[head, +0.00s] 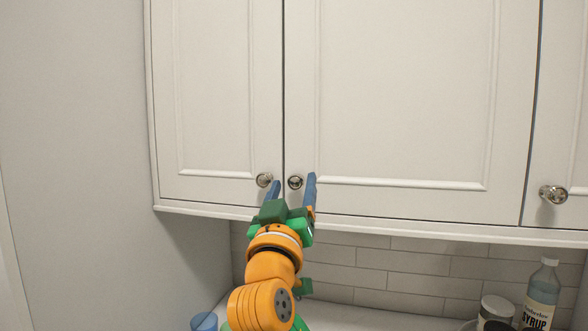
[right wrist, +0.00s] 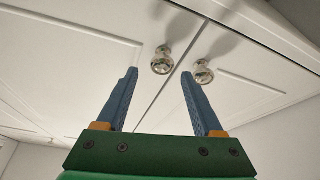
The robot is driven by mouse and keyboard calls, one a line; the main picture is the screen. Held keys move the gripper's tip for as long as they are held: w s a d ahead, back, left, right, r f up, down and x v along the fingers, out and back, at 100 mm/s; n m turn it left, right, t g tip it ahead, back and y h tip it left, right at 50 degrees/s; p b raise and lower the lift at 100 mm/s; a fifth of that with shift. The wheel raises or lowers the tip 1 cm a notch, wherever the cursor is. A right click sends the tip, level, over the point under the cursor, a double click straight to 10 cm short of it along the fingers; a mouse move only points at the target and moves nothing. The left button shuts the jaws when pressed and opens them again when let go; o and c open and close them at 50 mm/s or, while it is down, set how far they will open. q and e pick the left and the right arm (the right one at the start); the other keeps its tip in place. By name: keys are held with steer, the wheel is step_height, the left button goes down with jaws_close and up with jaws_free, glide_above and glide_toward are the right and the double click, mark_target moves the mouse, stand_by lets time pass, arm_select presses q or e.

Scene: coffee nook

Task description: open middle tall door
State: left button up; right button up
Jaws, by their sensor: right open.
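The middle tall door (head: 410,90) is a wide white panelled cupboard door, and it is shut. Its round metal knob (head: 295,182) sits at its lower left corner. My right gripper (head: 291,188) is open, with its blue fingers pointing up toward the knob. In the head view the knob appears between the two fingers. In the right wrist view the knob (right wrist: 162,62) shows beyond the gap between the fingertips (right wrist: 158,75), apart from them. I see no contact. My left gripper is not in view.
A narrower shut door (head: 220,90) with its own knob (head: 264,180) stands close on the left. Another door with a knob (head: 553,194) is at the right. Below are a tiled wall, a syrup bottle (head: 541,295), a jar (head: 495,312) and a blue item (head: 204,322).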

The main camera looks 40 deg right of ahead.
steer(key=shift+w+d+r, duration=0.25)
steer(key=shift+w+d, duration=0.05)
steer(key=shift+d, duration=0.1)
steer(key=shift+w+d+f, duration=0.4)
steer(key=shift+w+d, duration=0.05)
steer(key=shift+w, duration=0.1)
steer(key=shift+c, duration=0.2)
steer(key=shift+s+a+r, duration=0.15)
steer(key=shift+s, duration=0.05)
jaws_close()
